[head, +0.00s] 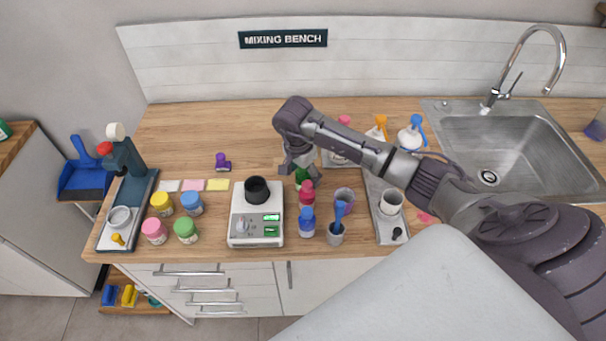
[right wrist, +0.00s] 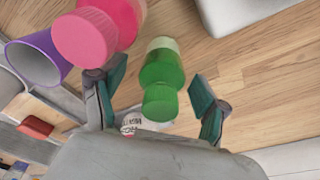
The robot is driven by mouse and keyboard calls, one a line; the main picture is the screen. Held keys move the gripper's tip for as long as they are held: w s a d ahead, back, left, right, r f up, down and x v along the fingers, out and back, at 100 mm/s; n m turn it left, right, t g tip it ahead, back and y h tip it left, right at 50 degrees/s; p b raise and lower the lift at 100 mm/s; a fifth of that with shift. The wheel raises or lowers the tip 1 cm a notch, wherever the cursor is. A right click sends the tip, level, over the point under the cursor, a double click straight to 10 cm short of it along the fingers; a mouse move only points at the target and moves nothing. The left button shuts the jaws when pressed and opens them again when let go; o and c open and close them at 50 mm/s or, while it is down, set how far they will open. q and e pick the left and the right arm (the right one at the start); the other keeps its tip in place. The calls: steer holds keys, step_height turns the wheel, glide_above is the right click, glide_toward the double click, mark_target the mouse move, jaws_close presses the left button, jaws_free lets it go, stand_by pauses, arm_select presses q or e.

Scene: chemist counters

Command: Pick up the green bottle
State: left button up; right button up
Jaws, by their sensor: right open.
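The green bottle (head: 302,175) stands on the wooden counter behind a red-pink bottle (head: 307,194), partly covered by my right gripper (head: 300,168). In the right wrist view the green bottle (right wrist: 161,70) shows its green cap and a paler far end. My right gripper (right wrist: 158,84) is open, with one teal-padded finger on each side of the bottle and gaps to it. The fingers do not hold it. My left gripper is not in view.
The pink bottle (right wrist: 88,35) and a purple cup (right wrist: 38,58) crowd one finger in the right wrist view. A scale (head: 240,231) stands left of the bottles, a blue bottle (head: 307,222) in front. Wooden counter behind the scale is mostly clear. The sink (head: 500,125) is at right.

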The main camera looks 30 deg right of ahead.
steer(key=c, duration=1.3)
steer(key=shift+o, duration=0.2)
steer(key=shift+r, duration=0.15)
